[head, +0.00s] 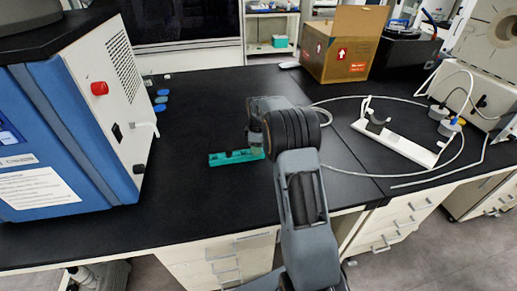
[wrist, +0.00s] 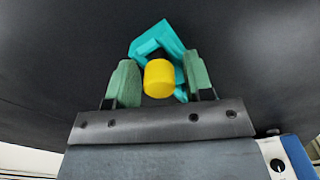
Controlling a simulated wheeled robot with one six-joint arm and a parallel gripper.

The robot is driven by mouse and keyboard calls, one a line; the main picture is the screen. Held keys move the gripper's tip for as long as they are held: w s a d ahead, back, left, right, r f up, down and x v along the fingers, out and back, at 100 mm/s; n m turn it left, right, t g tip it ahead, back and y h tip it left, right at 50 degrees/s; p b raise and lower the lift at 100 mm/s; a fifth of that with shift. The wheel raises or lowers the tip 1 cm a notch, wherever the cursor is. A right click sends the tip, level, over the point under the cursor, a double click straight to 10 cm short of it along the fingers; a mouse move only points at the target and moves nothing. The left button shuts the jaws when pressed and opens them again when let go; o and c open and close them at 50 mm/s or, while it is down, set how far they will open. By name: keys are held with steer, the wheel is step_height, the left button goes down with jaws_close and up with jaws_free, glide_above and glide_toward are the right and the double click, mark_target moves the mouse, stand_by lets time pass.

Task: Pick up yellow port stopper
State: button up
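The yellow port stopper (wrist: 159,79) shows in the wrist view as a short yellow cylinder at a teal holder (wrist: 158,38). My gripper (wrist: 160,82) has its two green fingers apart, one on each side of the stopper. A gap shows at the left finger; the right finger is close to the stopper, and I cannot tell whether it touches. In the head view the teal holder (head: 229,158) lies on the black bench, and my gripper (head: 256,146) is over its right end. The stopper is hidden there behind my arm.
A white stand (head: 396,143) and looped tubing lie at the right. A cardboard box (head: 342,45) is at the back. The bench between the machine and the teal holder is clear.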

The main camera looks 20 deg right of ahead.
jaws_close()
steer(key=shift+r, duration=0.15)
